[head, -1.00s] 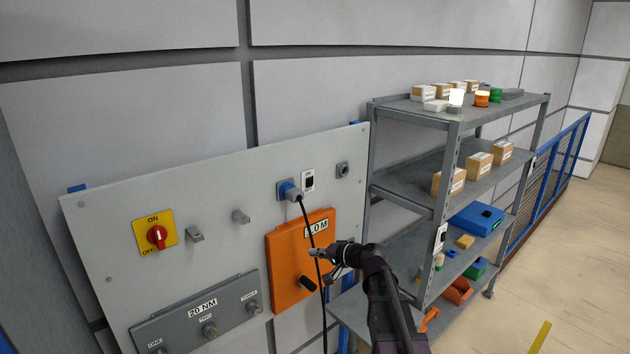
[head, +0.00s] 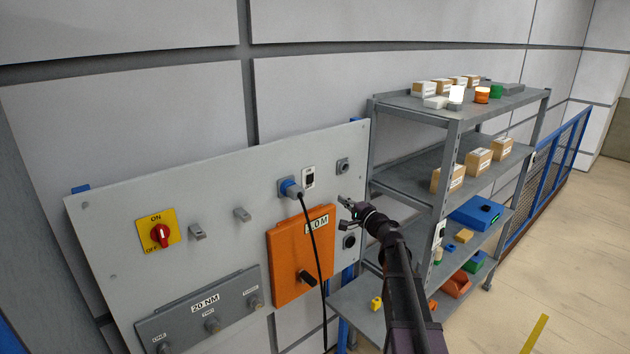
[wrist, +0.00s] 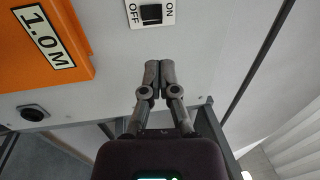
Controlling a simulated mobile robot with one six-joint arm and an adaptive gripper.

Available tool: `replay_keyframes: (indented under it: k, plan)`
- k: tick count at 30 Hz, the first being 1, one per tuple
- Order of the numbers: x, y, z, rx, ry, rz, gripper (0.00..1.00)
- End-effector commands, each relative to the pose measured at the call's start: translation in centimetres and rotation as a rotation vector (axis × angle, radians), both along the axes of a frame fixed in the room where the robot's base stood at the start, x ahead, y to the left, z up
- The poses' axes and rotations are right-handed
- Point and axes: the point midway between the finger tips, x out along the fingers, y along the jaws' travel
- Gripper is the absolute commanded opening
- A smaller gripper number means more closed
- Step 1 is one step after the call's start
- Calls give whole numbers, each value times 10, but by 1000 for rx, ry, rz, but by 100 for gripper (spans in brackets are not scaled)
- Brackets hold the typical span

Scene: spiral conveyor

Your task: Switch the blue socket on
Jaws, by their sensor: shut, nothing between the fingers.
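The blue socket (head: 285,186) is on the grey wall panel, with a grey plug (head: 292,191) in it and a black cable hanging down. A small white switch plate (head: 308,178) with a dark rocker is just right of the socket. In the wrist view the switch plate (wrist: 151,13) is at the top edge, marked OFF on the left and ON on the right; which way the rocker is set I cannot tell. My gripper (head: 343,201) is shut and empty, right of and below the switch, apart from it. In the wrist view its fingertips (wrist: 152,66) are together below the plate.
An orange box (head: 302,257) marked 1.0 M with a black handle lies below the socket. A red and yellow rotary switch (head: 160,235) is at the left. A grey shelf unit (head: 452,113) with boxes stands close on the right.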

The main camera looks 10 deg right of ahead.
Motion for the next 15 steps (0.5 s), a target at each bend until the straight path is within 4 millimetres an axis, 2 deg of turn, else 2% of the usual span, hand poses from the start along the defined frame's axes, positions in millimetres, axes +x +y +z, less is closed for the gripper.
replay_keyframes:
  k: [8,15]
  plan:
    - [1,1,0,-1,0,1,0]
    - [15,8,3,-1,0,1,0]
